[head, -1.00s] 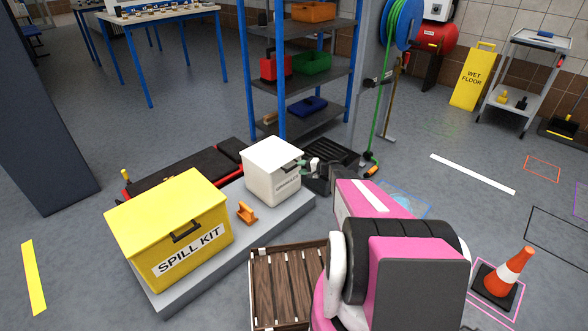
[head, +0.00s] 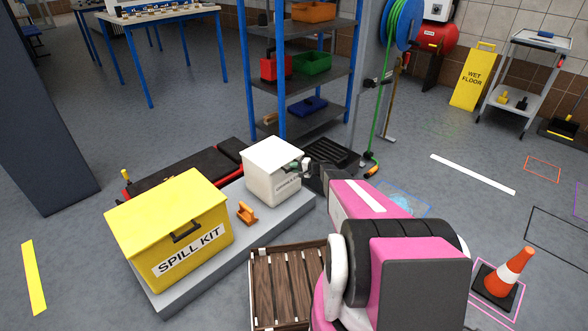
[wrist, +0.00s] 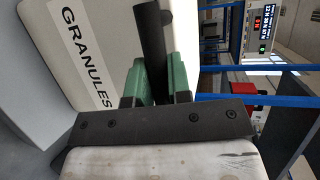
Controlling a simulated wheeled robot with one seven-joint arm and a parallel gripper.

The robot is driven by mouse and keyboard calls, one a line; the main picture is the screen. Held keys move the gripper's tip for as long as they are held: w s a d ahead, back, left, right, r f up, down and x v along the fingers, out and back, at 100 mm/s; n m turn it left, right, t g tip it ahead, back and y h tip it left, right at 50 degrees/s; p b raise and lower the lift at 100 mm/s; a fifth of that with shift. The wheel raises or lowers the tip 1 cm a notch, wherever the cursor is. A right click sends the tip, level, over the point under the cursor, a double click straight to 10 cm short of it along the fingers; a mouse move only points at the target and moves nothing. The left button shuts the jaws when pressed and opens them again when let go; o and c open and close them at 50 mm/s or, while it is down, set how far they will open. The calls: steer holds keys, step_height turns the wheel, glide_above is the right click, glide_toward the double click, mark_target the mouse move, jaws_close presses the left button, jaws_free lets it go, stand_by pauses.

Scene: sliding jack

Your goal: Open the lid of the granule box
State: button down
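The granule box (head: 262,178) is a white box with its lid (head: 272,152) down, standing on the grey platform. Its GRANULES label and dark bar handle (wrist: 151,40) show large in the wrist view. My gripper (head: 298,166) is at the handle on the box's front right side. In the wrist view its green fingers (wrist: 157,82) lie on both sides of the handle, with no clear gap showing, so it looks shut on the handle.
A yellow spill kit box (head: 170,228) and a small orange object (head: 246,212) share the grey platform (head: 205,268). A wooden crate (head: 287,285) lies in front. A blue-framed shelf (head: 300,75) stands behind, and an orange cone (head: 508,272) stands right.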

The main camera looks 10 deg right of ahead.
steer(key=shift+r, duration=0.1)
steer(key=w+a+r+m+g+h, duration=0.1)
steer(key=w+a+r+g+h, duration=0.15)
steer(key=r, duration=0.75)
steer(key=w+a+r+m+g+h, duration=0.1)
steer(key=w+a+r+g+h, duration=0.2)
steer(key=r, duration=0.7)
steer(key=w+a+r+g+h, duration=0.1)
steer(key=w+a+r, duration=0.2)
steer(key=w, duration=0.2)
steer(key=w+a+r+g+h, duration=0.1)
steer(key=w+a+r, duration=0.2)
steer(key=w, duration=0.3)
steer(key=w+a+r+m+g+h, duration=0.1)
steer(key=w+a+r, duration=0.2)
steer(key=w+a, duration=0.1)
steer(key=shift+w+a+r+g, duration=0.3)
steer(key=shift+w+g, duration=0.05)
steer(key=shift+w, duration=0.55)
